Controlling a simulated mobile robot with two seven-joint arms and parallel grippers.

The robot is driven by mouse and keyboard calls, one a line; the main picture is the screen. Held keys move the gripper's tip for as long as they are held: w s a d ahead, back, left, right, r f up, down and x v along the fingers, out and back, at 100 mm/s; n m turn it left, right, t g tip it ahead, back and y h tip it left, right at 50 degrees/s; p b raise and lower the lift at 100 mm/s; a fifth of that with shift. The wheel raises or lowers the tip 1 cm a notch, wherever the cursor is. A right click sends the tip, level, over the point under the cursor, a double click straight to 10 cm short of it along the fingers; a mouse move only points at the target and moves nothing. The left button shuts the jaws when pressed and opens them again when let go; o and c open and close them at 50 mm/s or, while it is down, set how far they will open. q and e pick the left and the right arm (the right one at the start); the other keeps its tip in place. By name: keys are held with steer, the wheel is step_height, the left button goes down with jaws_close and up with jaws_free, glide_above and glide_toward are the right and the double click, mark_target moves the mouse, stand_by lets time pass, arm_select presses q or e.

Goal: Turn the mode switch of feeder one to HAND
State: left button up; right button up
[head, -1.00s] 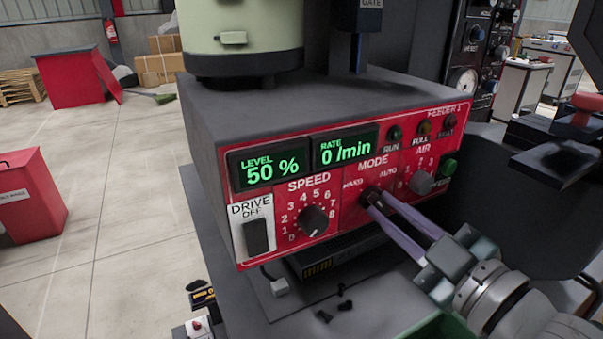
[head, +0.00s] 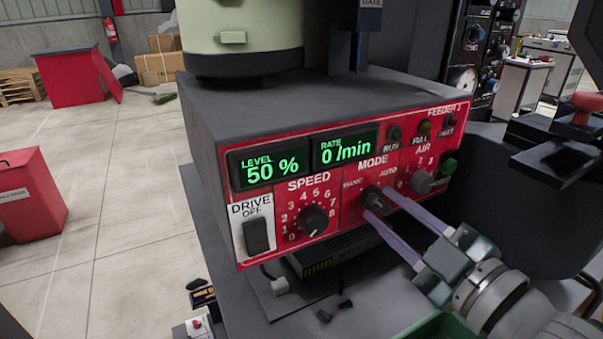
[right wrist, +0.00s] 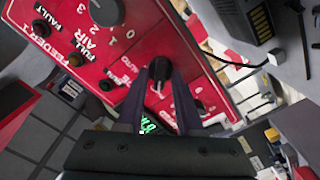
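Feeder one (head: 290,110) has a red front panel with a black MODE knob (head: 374,199) at its middle. HAND is marked at the knob's upper left and AUTO at its upper right. The knob's pale mark, seen in the right wrist view (right wrist: 159,78), appears to point to the HAND side. My right gripper (head: 380,202) is open. Its two purple-grey fingers stand on either side of the knob, with gaps visible in the right wrist view (right wrist: 158,92). My left gripper is not in view.
The SPEED dial (head: 314,219) and DRIVE switch (head: 257,235) are left of the MODE knob. The AIR knob (head: 421,181) is close on its right. The displays (head: 268,168) read 50 % and 0/min. Small black parts (head: 325,315) lie below the panel.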

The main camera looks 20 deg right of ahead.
steer(key=shift+o, duration=0.7)
steer(key=s, duration=1)
steer(key=shift+d, duration=0.4)
steer(key=shift+w, duration=0.1)
